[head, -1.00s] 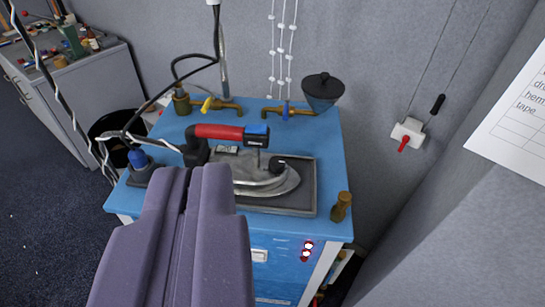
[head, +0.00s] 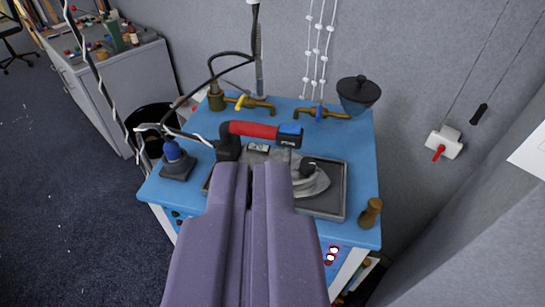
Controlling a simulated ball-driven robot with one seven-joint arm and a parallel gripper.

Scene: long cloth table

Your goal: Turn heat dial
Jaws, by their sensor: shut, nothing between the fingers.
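A steam iron with a red handle (head: 253,130) and a silver body rests on a dark tray (head: 325,207) on the blue table. A small black knob (head: 308,167), which looks like its heat dial, sits on top of the silver body. My gripper (head: 258,168) is shut and empty. Its purple fingers come up from the bottom of the picture, and their tips overlap the iron's near side, left of the knob. They hide part of the iron's body and tray. I cannot tell whether the tips touch the iron.
The blue table (head: 210,125) carries brass valves at the back, a dark funnel cup (head: 358,97) and a brass peg (head: 369,213). A blue-topped part (head: 174,158) stands at left. Black cables hang above. A wall switch box (head: 444,142) is at right.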

